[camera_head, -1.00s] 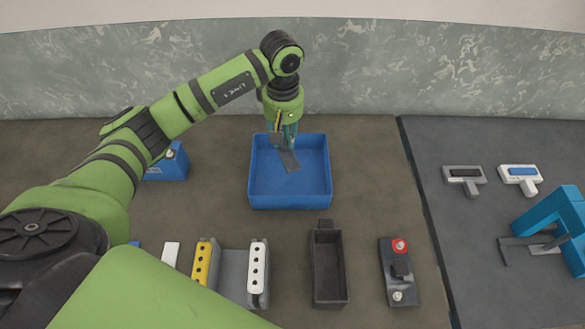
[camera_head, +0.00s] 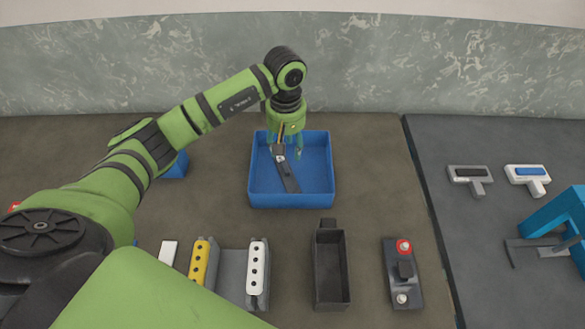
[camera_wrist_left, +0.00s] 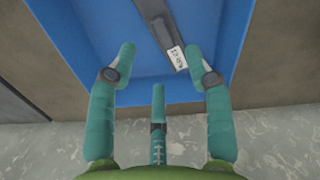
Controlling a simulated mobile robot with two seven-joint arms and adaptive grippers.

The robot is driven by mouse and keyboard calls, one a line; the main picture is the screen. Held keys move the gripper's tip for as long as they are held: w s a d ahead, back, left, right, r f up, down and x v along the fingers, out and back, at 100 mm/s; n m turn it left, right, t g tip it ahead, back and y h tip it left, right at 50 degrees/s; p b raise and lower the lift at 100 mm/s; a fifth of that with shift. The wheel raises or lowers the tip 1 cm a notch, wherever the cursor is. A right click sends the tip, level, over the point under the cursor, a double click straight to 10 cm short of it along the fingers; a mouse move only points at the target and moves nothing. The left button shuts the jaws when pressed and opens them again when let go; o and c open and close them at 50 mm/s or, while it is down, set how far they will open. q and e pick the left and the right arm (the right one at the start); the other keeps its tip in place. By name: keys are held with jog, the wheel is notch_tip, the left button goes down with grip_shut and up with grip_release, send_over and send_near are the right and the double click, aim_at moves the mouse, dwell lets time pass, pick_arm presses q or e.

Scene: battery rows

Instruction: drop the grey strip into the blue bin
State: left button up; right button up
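The blue bin (camera_head: 322,190) stands on the brown table near its back edge. The grey strip (camera_head: 290,181) lies slanted inside the bin, its near end towards the bin's front wall. In the left wrist view the strip (camera_wrist_left: 157,22) carries a white label at one end, close to one fingertip. My left gripper (camera_head: 285,154) is above the bin, pointing down. In the left wrist view its teal fingers (camera_wrist_left: 160,68) are spread apart with nothing between them. My right gripper is not in view.
A dark open tray (camera_head: 329,265), a control box with a red button (camera_head: 402,272) and a holder with yellow (camera_head: 199,264) and white (camera_head: 257,272) strips stand in front of the bin. A blue frame (camera_head: 555,212) stands at the right.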

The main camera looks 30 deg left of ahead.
pick_arm(q)
notch_tip(320, 180, up, 12)
dwell(0.6)
